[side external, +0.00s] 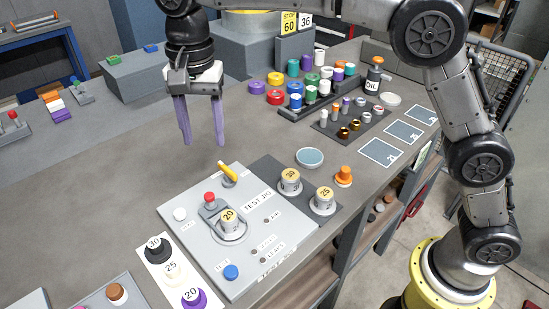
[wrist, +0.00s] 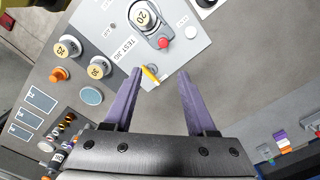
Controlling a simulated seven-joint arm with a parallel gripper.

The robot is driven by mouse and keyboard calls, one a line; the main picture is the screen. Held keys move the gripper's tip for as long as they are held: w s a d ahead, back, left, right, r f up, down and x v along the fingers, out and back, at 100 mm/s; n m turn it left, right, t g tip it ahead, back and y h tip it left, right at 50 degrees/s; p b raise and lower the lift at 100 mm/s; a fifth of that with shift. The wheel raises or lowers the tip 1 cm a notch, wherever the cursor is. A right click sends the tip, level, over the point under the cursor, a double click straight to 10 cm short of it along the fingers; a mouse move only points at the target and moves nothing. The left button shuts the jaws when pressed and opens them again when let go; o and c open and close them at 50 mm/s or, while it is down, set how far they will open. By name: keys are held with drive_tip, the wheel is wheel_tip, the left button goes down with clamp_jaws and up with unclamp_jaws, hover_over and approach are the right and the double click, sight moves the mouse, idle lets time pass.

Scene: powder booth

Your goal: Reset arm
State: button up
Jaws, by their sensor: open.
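My gripper (side external: 201,119) with two purple fingers hangs above the grey bench, pointing down, behind the test jig (side external: 262,207). Its fingers are apart and nothing is between them; the wrist view also shows the open gripper (wrist: 160,83). The jig is a light grey plate bearing a yellow lever (side external: 227,171), a red-knobbed clamp (side external: 209,198), a part marked 20 (side external: 229,218) in the nest, a white button (side external: 180,214) and a blue button (side external: 231,271). In the wrist view the yellow lever (wrist: 150,74) shows near the left fingertip, but the gap between them is unclear.
Parts marked 30 (side external: 290,178) and 25 (side external: 324,197) stand on a dark pad beside the jig. An orange knobbed piece (side external: 343,174) and a round blue dish (side external: 310,157) are near. Coloured cylinders and an oil bottle (side external: 373,80) crowd the back.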

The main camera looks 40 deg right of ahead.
drive_tip(key=s+d+r+m+t, duration=0.15)
drive_tip(key=s+d+r, duration=0.25)
drive_tip(key=d+r, duration=0.55)
drive_tip(key=s+d+r+t, duration=0.1)
drive_tip(key=s+d+t, duration=0.1)
drive_tip(key=s+d, duration=0.8)
drive_tip(key=s+d+f+n+t, duration=0.1)
drive_tip(key=s+d+f+n, duration=0.2)
drive_tip(key=s+f+n, duration=0.2)
drive_tip(key=s+d+f+n+t, duration=0.1)
drive_tip(key=s+d+f+n, duration=0.2)
drive_tip(key=s+f+n, duration=0.3)
wheel_tip(320, 180, down, 3)
drive_tip(key=shift+s+r, duration=0.15)
drive_tip(key=shift+s, duration=0.95)
